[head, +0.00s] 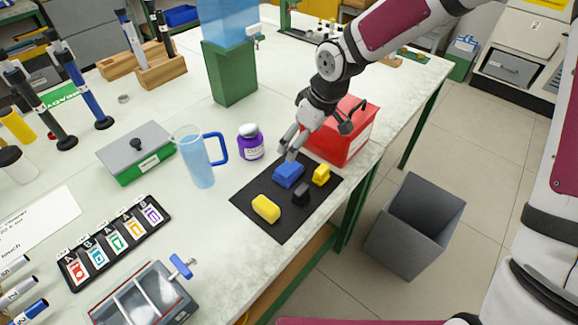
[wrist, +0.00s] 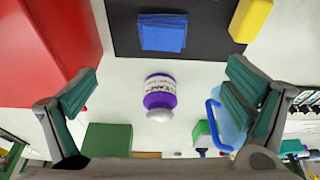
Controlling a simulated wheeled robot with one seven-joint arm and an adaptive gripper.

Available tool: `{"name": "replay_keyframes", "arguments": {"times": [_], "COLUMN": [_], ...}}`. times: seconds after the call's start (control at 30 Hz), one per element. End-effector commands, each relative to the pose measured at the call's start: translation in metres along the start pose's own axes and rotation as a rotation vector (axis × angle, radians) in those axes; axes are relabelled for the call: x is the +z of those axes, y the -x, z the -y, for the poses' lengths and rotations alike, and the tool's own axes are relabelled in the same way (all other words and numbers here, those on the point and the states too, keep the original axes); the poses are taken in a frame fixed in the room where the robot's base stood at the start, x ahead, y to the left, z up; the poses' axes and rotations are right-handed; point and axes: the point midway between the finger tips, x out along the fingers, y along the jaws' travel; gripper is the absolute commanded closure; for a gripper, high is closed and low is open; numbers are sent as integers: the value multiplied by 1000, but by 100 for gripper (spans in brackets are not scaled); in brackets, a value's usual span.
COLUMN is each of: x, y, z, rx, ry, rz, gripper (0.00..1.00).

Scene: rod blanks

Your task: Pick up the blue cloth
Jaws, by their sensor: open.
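The blue cloth (head: 288,174) is a small folded block lying on the black mat (head: 245,200). It also shows at the top of the wrist view (wrist: 162,33), uncovered. My gripper (head: 317,138) hangs over the table behind the mat, beside the red box. Its two fingers are wide apart with nothing between them, and they do not touch the cloth. In the wrist view the open fingers (wrist: 165,92) frame a purple jar standing below, and the cloth lies beyond the fingertips.
On the mat are a yellow block (head: 266,208), a small yellow piece (head: 321,175) and a small black piece (head: 300,194). The red box (head: 345,140) stands close behind. The purple jar (head: 250,143) and blue-handled pitcher (head: 197,160) stand left. A grey bin (head: 408,228) is on the floor.

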Motion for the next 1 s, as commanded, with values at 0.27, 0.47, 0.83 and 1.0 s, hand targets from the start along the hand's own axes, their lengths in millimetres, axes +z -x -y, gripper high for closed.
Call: {"name": "replay_keyframes", "arguments": {"times": [0.27, 0.47, 0.83, 1.0], "x": [-1, 0, 3, 4], "y": [-50, -77, -112, -132], "z": [2, 2, 5, 4], "rx": [-5, -4, -4, -2], "ry": [5, 3, 3, 1], "rz": [1, 0, 2, 1], "gripper": [4, 4, 4, 4]}}
